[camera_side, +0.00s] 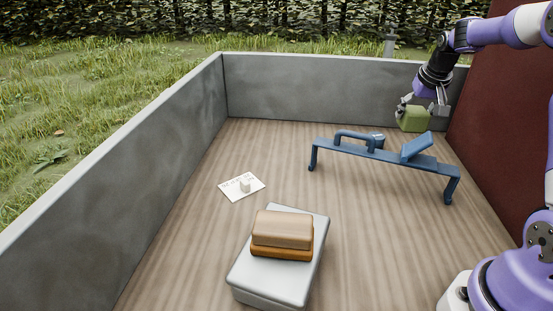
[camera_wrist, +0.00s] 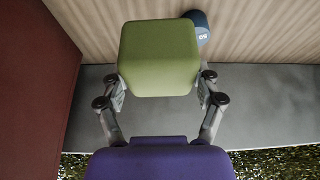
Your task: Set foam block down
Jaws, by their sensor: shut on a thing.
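A green foam block (camera_side: 413,119) with rounded edges is held between the fingers of my gripper (camera_side: 423,110) at the upper right of the side view. The gripper is shut on it and holds it up near the far right corner of the bed, behind the blue bench. In the wrist view the green block (camera_wrist: 159,57) fills the upper middle, with a finger of my gripper (camera_wrist: 160,92) at each side. The fingertip contact is partly hidden behind the block.
A blue bench-like stand (camera_side: 385,155) with a handle and a tilted plate stands below. A grey case (camera_side: 270,285) carries a brown stacked block (camera_side: 283,232). A white card (camera_side: 241,187) with a small white piece lies left. Grey walls (camera_side: 300,90) and a red panel (camera_side: 490,120) border the wooden floor.

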